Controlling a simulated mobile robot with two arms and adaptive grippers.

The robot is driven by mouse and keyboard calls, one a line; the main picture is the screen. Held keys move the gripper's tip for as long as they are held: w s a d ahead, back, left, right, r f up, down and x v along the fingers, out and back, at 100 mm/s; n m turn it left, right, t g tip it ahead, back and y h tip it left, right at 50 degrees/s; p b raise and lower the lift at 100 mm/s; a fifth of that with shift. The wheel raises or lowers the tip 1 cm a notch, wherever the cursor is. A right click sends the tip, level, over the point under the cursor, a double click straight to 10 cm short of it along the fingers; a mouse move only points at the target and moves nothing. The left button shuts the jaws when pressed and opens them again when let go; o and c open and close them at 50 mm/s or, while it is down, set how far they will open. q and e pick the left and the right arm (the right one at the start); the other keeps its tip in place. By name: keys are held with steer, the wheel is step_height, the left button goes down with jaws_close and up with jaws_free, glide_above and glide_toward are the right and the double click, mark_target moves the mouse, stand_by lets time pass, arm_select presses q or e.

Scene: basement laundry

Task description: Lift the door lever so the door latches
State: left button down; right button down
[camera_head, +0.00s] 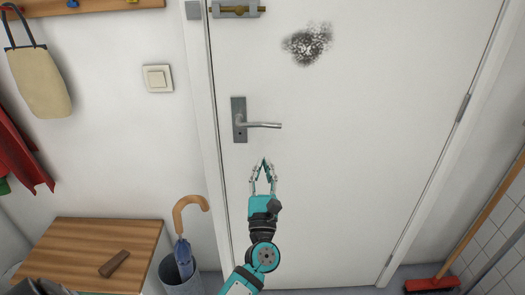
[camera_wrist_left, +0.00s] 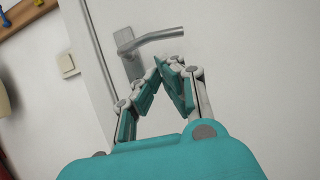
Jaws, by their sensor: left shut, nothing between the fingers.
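The white door (camera_head: 350,150) fills the middle of the head view and appears closed in its frame. Its grey metal lever (camera_head: 262,125) sticks out to the right from an upright plate (camera_head: 239,119) and lies about level. My left gripper (camera_head: 264,161) is below the lever, with its fingertips together and nothing between them. In the left wrist view the lever (camera_wrist_left: 160,36) is just beyond the shut fingertips (camera_wrist_left: 167,62); I see no clear contact. My right gripper is in neither view.
A sliding bolt (camera_head: 238,10) is at the top of the door. A light switch (camera_head: 157,78) is left of the frame. A bin with an umbrella (camera_head: 183,262) and a wooden bench (camera_head: 85,255) stand lower left. A red broom (camera_head: 432,283) leans at the right.

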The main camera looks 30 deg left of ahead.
arm_select(q)
steer(key=v, duration=0.3)
steer(key=shift+s+d+f, duration=0.15)
steer(key=shift+s, duration=0.1)
